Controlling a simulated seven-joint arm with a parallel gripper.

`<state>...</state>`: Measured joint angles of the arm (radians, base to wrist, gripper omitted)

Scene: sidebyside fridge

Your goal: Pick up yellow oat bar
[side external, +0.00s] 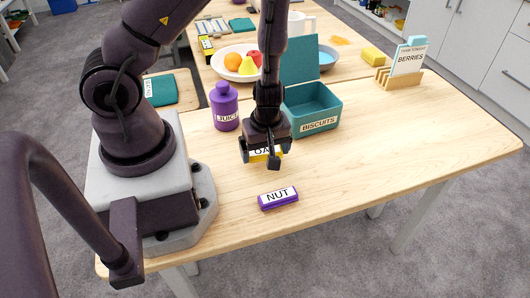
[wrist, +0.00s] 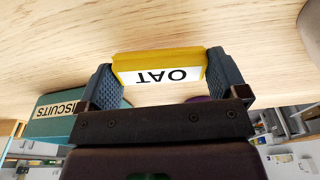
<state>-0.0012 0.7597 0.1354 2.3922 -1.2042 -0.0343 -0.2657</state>
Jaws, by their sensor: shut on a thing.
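The yellow oat bar (wrist: 160,68) has a white label reading OAT. It sits between both fingers of my gripper (wrist: 163,75) in the wrist view, and the fingers touch its two ends. In the side view my gripper (side external: 265,152) is above the table, and the oat bar (side external: 261,156) shows only partly behind the fingers. Whether the bar is clear of the tabletop is hard to tell.
A purple NUT bar (side external: 278,198) lies in front of my gripper. A purple juice bottle (side external: 225,107) stands to the left, and an open teal biscuits box (side external: 318,124) behind to the right. A fruit plate (side external: 232,66) is further back.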

